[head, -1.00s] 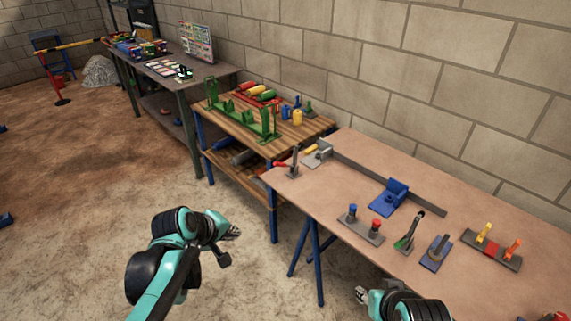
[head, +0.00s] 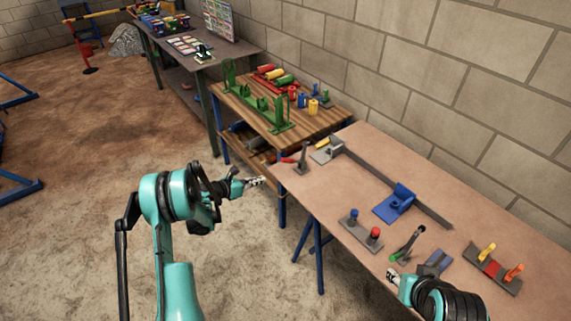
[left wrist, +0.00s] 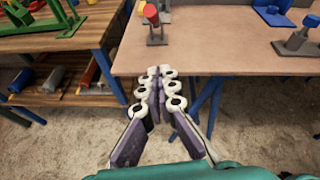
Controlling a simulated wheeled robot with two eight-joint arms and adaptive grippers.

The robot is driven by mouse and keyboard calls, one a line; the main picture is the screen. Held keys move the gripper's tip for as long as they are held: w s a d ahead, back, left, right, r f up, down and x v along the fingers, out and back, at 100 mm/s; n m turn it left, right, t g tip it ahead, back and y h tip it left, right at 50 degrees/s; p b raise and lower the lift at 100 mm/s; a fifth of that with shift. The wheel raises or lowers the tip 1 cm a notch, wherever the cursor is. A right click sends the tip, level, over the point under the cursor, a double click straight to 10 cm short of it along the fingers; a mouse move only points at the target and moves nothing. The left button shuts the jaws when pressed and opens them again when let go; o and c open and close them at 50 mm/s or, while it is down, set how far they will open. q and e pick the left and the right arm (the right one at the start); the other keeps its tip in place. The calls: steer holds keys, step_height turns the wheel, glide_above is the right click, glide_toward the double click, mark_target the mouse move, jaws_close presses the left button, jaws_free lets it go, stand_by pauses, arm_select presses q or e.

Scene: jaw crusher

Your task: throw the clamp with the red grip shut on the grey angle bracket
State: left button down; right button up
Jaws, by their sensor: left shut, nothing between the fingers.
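The clamp with the red grip (head: 287,160) stands at the near left corner of the brown workbench, its grip sticking out to the left. Its grip (left wrist: 151,13) and grey base also show at the top of the left wrist view. A light grey angled piece (head: 325,154), which looks like the angle bracket, sits just behind the clamp. I cannot tell whether the clamp touches it. My left gripper (head: 262,181) is shut and empty, left of the bench corner and apart from the clamp. My right gripper (head: 391,275) is at the bench's front edge; its fingers are too small to read.
A long grey bar (head: 400,187) runs along the bench beside a blue fixture (head: 394,203). Other clamps and fixtures stand toward the front right. A wooden shelf table with a green frame (head: 258,104) stands at the left. The floor left of the bench is clear.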

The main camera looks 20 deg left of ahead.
arm_select(q)
steer(key=w+d+b, duration=0.3)
steer(key=w+d, duration=0.3)
steer(key=w, duration=0.3)
steer(key=shift+w+f, duration=0.25)
steer(key=shift+w, duration=0.15)
steer(key=shift+r, duration=0.1)
